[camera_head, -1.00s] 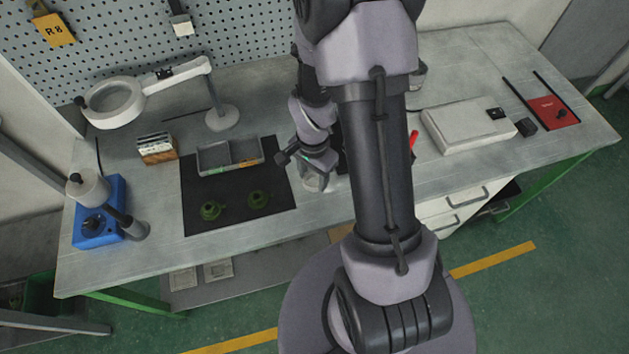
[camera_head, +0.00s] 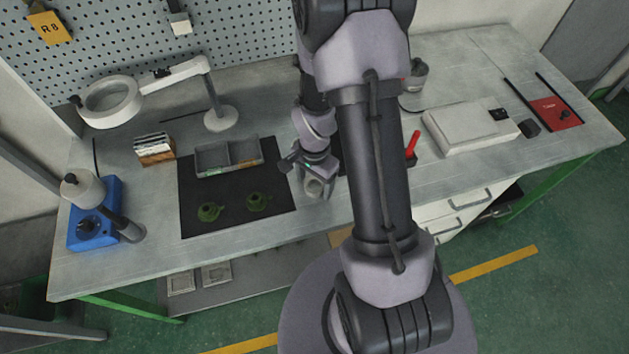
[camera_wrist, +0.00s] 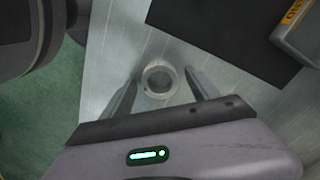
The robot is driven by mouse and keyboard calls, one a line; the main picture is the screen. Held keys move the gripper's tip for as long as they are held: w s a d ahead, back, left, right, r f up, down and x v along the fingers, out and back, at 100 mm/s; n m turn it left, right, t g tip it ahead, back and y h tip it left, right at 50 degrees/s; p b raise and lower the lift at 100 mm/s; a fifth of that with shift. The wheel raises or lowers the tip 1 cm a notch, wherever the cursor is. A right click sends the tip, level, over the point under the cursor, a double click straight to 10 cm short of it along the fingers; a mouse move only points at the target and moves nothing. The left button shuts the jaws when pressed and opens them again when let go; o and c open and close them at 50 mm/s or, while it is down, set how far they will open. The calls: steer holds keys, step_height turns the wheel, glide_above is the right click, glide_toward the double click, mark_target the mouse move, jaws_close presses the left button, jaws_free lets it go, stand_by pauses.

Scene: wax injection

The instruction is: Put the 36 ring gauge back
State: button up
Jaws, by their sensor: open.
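A grey metal ring (camera_wrist: 147,82) stands on the bare grey bench, its round hole facing up in the wrist view. No number can be read on it. My gripper (camera_wrist: 161,76) is open, with one finger to each side of the ring and a visible gap on both sides. In the head view, my gripper (camera_head: 314,174) is low over the bench, just right of the black mat (camera_head: 235,225), with the ring at its end, partly hidden.
Two green parts (camera_head: 209,212) lie on the mat, behind them a grey divided tray (camera_head: 228,170). Left are a blue device (camera_head: 95,228) and a magnifier lamp (camera_head: 112,101). Right are a red-handled tool (camera_head: 412,144), a pale flat device (camera_head: 468,127) and a red panel (camera_head: 556,113).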

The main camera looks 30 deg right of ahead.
steer(key=a+r+n+t+p, duration=0.1)
steer(key=a+r+p, duration=0.1)
steer(key=r, duration=1)
steer(key=a+r+n+t+p, duration=0.1)
steer(key=a+r+n+p, duration=0.15)
steer(key=r, duration=0.85)
steer(key=s+a+r+n+t+y, duration=0.2)
steer(key=s+a+r+n, duration=0.4)
steer(key=s+a+r, duration=0.4)
step_height(320, 180, up, 3)
steer(key=shift+s+r+t, duration=0.2)
steer(key=shift+s+t, duration=0.45)
steer(key=shift+t, duration=0.25)
